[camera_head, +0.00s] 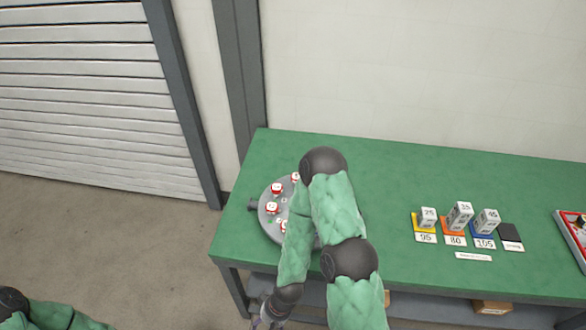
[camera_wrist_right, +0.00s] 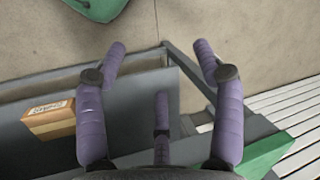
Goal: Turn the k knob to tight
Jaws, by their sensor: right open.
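A grey round plate (camera_head: 266,222) lies on the green table near its left end. Several red and white knobs (camera_head: 276,188) stand on it. The markings are too small to read, so I cannot tell which is the k knob. My right arm covers the plate's right part. My right gripper (camera_head: 262,321) hangs low at the bottom of the head view, off the table's front edge and away from the knobs. In the right wrist view its purple fingers (camera_wrist_right: 159,68) are spread apart with nothing between them. My left gripper is out of view; only part of that arm shows.
The green table (camera_head: 385,180) holds coloured pads with numbered blocks (camera_head: 459,214) at right and a red-edged tray (camera_head: 572,236) at the far right. A labelled box (camera_wrist_right: 52,118) sits on the lower shelf near my right gripper. The table's middle is clear.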

